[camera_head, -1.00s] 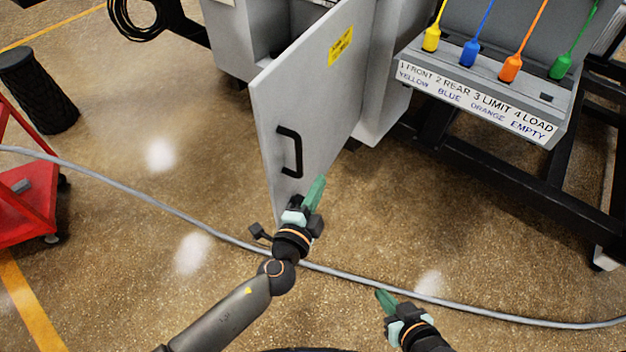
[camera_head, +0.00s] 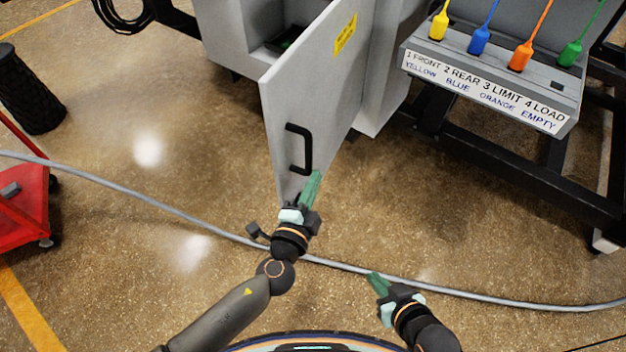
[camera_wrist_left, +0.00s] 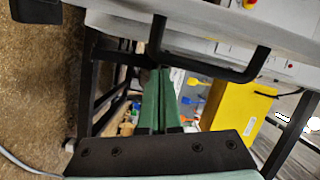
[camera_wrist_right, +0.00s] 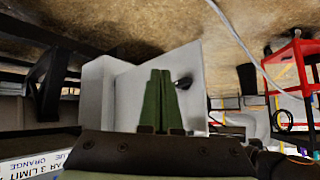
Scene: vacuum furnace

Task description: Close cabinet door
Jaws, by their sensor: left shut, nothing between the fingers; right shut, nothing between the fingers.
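The grey cabinet door (camera_head: 312,95) stands open in the head view, swung out from the cabinet (camera_head: 225,40). It carries a black handle (camera_head: 308,150) and a yellow label. My left gripper (camera_head: 312,180) is shut and empty, close below the handle in the picture. In the left wrist view its green fingers (camera_wrist_left: 157,85) point toward the black handle (camera_wrist_left: 225,73); I cannot tell if they touch. My right gripper (camera_head: 374,279) is shut and empty, low and to the right, apart from the door. The right wrist view shows its fingers (camera_wrist_right: 159,85) in front of a pale panel.
A grey cable (camera_head: 170,208) crosses the floor. A red cart (camera_head: 20,195) stands at the left. A labelled panel (camera_head: 485,85) with coloured tags is on a black frame (camera_head: 520,170) at the right. Floor between the door and frame is clear.

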